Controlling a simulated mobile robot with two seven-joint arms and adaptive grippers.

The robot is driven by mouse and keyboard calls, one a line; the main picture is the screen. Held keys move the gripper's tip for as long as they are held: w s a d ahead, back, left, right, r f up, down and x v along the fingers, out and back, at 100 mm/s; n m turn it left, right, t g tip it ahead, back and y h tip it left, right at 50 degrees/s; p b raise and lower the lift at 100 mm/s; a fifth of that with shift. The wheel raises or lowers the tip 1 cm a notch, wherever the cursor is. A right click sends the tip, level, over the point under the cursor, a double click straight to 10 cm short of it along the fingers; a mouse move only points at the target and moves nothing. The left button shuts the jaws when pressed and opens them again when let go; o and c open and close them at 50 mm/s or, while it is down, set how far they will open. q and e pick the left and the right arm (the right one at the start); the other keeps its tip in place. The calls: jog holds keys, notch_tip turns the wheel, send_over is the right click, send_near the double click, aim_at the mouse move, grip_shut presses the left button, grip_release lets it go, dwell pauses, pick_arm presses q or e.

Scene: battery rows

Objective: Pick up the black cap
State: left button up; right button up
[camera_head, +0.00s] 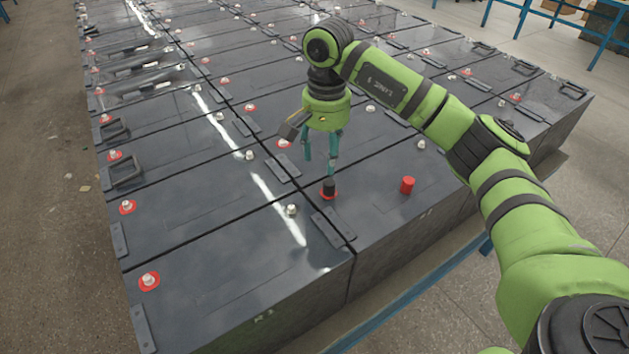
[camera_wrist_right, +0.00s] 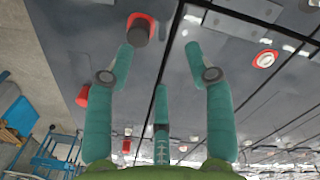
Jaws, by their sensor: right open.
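The black cap (camera_head: 329,186) stands upright on a red ring on top of a dark battery, near the front of the rows. It also shows in the right wrist view (camera_wrist_right: 139,31), at the top left of centre, just beyond one fingertip. My right gripper (camera_head: 320,165) is just above and behind the cap, pointing down. In the right wrist view its teal fingers (camera_wrist_right: 158,52) are spread apart with nothing between them. Whether a fingertip touches the cap I cannot tell. My left gripper is not in either view.
A red cap (camera_head: 407,185) stands on the same battery, right of the black cap. Silver terminals (camera_head: 292,210) with several red rings stick up from the battery tops. Black handles (camera_head: 126,172) rise along the left edge. A blue rail (camera_head: 400,305) runs along the front right.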

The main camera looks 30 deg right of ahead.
aim_at(329, 182)
jog(key=s+p, duration=0.1)
jog(key=s, duration=0.2)
jog(key=shift+s+f+p, duration=0.1)
jog(key=shift+f+p, duration=0.25)
jog(key=f, duration=0.1)
jog(key=f+p, duration=0.1)
jog(key=f, duration=0.1)
jog(key=f+p, duration=0.1)
jog(key=f, duration=0.1)
jog(key=shift+w, duration=0.35)
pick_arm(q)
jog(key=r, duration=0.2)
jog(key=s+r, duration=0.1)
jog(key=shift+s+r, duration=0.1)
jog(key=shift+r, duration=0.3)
pick_arm(e)
jog(key=shift+s+a, duration=0.1)
jog(key=shift+s, duration=0.15)
jog(key=shift+w, duration=0.1)
jog(key=c, duration=0.9)
jog(key=shift+o, duration=0.2)
